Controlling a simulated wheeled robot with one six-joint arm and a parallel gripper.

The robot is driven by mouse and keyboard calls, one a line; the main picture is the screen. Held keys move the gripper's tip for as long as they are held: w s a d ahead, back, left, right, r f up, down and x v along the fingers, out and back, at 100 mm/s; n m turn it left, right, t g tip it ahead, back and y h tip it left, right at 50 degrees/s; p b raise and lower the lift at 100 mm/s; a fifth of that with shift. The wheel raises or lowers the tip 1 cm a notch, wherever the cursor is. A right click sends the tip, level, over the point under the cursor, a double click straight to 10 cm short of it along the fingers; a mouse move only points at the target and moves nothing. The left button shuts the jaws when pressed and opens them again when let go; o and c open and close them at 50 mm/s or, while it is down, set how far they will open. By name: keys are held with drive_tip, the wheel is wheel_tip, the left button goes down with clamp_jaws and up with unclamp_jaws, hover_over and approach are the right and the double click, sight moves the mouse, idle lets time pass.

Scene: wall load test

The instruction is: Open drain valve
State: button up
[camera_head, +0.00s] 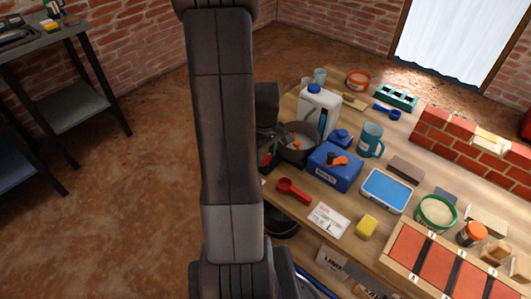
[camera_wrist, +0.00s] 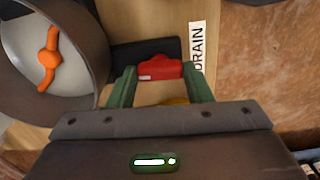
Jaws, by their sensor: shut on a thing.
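The red drain valve handle (camera_wrist: 160,67) shows in the wrist view, beside a white label reading DRAIN (camera_wrist: 198,45). My gripper (camera_wrist: 160,73) has its two green fingers on either side of the red handle and is shut on it. Part of something yellow shows between the fingers, below the handle; the rest is hidden by my gripper. In the head view my arm covers most of this spot at the table's left edge. How far the valve is turned cannot be told.
A grey pot (camera_wrist: 88,28) with an orange piece inside stands close left of my gripper; the pot also shows in the head view (camera_head: 309,156). A white jug (camera_head: 317,105), a blue box (camera_head: 333,174) and a red scoop (camera_head: 295,191) crowd the table.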

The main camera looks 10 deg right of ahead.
sight(265, 157)
drive_tip(key=shift+n, duration=0.4)
drive_tip(key=o, duration=1)
wheel_tip(265, 157, up, 14)
drive_tip(key=p, duration=0.3)
drive_tip(key=shift+f, duration=0.1)
wheel_tip(265, 157, down, 14)
drive_tip(key=b, duration=0.3)
idle(0.4)
